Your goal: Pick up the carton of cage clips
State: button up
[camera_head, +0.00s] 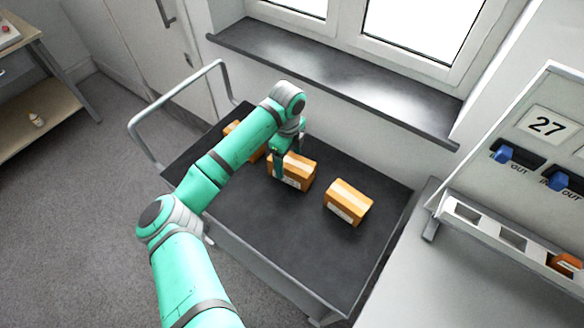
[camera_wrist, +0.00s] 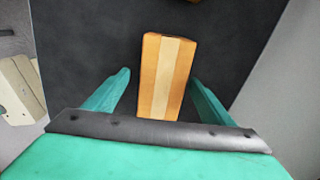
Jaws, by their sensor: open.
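Three similar brown cartons rest on the black cart top; I cannot read their labels, so I cannot tell which holds cage clips. The middle carton (camera_head: 296,172) is below my gripper (camera_head: 288,160) in the head view. The right carton (camera_head: 348,202) stands apart from it. The left carton (camera_head: 233,128) is mostly hidden behind my arm. In the wrist view, a carton (camera_wrist: 166,72) with a pale tape strip lies between my gripper's two green fingers (camera_wrist: 160,92). The fingers are open, with a gap on each side of the carton.
The black cart top (camera_head: 270,235) has a metal push handle (camera_head: 180,97) at its left end. A dark window sill (camera_head: 330,75) runs behind it. A white rack marked 27 (camera_head: 546,126) stands at the right. The cart's front area is clear.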

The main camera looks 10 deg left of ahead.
jog(key=f, duration=0.2)
jog(key=d+f, duration=0.1)
jog(key=f, duration=0.1)
jog(key=shift+f, duration=0.65)
jog(key=shift+r, duration=0.1)
jog(key=c, duration=1.6)
jog(key=shift+r, duration=0.1)
